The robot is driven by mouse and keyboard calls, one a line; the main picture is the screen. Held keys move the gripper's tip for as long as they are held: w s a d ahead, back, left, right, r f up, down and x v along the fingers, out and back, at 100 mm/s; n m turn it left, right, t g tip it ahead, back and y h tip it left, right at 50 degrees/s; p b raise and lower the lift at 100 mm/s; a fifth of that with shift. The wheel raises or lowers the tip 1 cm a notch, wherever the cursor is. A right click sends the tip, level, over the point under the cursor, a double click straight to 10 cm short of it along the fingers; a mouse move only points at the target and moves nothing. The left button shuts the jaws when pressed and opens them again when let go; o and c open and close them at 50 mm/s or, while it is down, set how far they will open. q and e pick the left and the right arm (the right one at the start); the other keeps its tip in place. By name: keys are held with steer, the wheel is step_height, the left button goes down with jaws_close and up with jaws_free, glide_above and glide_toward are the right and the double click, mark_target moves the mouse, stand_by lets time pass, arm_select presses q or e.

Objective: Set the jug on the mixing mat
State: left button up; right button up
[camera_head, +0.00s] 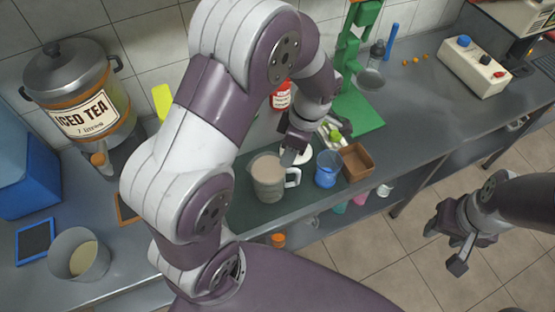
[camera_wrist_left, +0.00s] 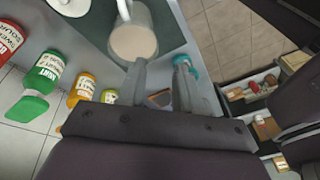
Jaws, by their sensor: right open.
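The jug (camera_head: 267,180), grey with a white handle and full of pale brown liquid, stands upright on the dark green mixing mat (camera_head: 240,212). It also shows in the left wrist view (camera_wrist_left: 133,42), just beyond one fingertip. My left gripper (camera_head: 292,156) is above and beside the jug near its handle. In the left wrist view its two fingers (camera_wrist_left: 162,78) are apart with nothing seen between them. Whether a finger touches the jug I cannot tell. My right gripper (camera_head: 450,246) is open and empty over the floor at the right.
A blue cup (camera_head: 327,169) and a brown box (camera_head: 357,162) stand right of the jug. The green press (camera_head: 352,108) is behind. An iced tea dispenser (camera_head: 82,92) and a grey pot (camera_head: 80,256) are at left. Bottles stand on a lower shelf.

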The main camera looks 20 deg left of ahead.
arm_select(q)
steer(key=s+r+m+t+h, duration=0.1)
steer(key=s+r+m, duration=0.1)
steer(key=m, duration=0.8)
steer(key=s+a+r+m+t+h, duration=0.1)
steer(key=s+r+m+t, duration=0.1)
steer(key=s+m, duration=0.3)
steer(key=m, duration=0.4)
steer(key=shift+a+m, duration=0.25)
steer(key=shift+m, duration=0.15)
